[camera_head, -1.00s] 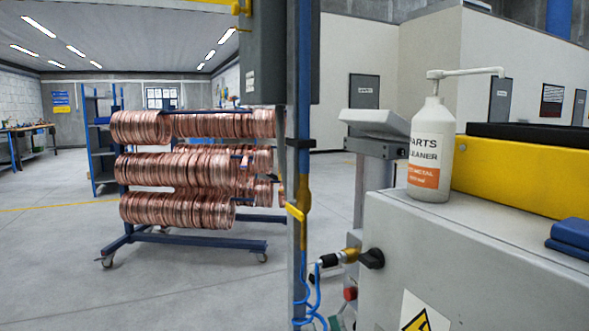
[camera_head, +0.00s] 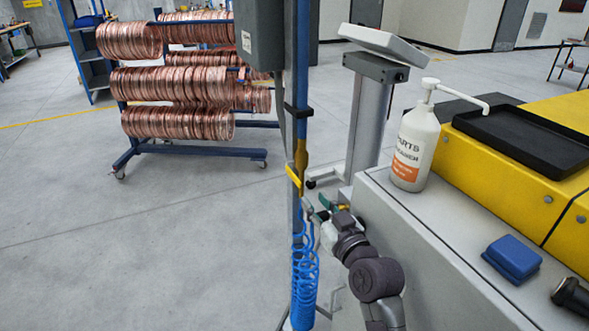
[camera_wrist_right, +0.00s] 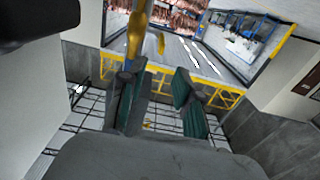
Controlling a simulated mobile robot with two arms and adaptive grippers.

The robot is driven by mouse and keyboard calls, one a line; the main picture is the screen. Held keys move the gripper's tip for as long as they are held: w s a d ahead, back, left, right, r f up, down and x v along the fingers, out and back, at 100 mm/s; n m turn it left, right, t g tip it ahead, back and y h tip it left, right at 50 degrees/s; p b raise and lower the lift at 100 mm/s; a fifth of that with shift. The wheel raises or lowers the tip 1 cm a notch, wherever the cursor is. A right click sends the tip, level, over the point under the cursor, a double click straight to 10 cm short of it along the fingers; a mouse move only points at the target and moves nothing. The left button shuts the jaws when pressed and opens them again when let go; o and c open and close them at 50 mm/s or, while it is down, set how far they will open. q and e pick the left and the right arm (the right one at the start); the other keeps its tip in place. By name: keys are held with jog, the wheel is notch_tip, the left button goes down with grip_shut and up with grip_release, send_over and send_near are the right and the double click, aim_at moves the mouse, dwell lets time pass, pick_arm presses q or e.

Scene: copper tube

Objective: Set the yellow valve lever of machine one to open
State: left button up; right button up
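The yellow valve lever (camera_head: 294,178) sits on the brass valve of the blue vertical pipe (camera_head: 302,110), a little left of the middle in the head view. It slants down along the pipe. In the right wrist view the lever (camera_wrist_right: 160,44) shows as a short yellow piece beside the brass valve body (camera_wrist_right: 136,38), beyond the fingertips. My right gripper (camera_head: 319,208) is just right of and below the lever, apart from it. Its two teal-padded fingers (camera_wrist_right: 158,76) are spread with nothing between them. My left gripper is out of view.
A coiled blue hose (camera_head: 305,270) hangs below the valve. A grey machine top (camera_head: 450,220) on the right carries a cleaner bottle (camera_head: 415,145) and a blue block (camera_head: 512,258). A copper coil rack (camera_head: 195,148) stands behind; open floor lies left.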

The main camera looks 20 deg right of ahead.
jog(key=p, duration=0.1)
send_near(286, 166)
jog(key=w, duration=0.5)
jog(key=shift+w+f, duration=0.15)
jog(key=shift+w, duration=0.05)
grip_shut()
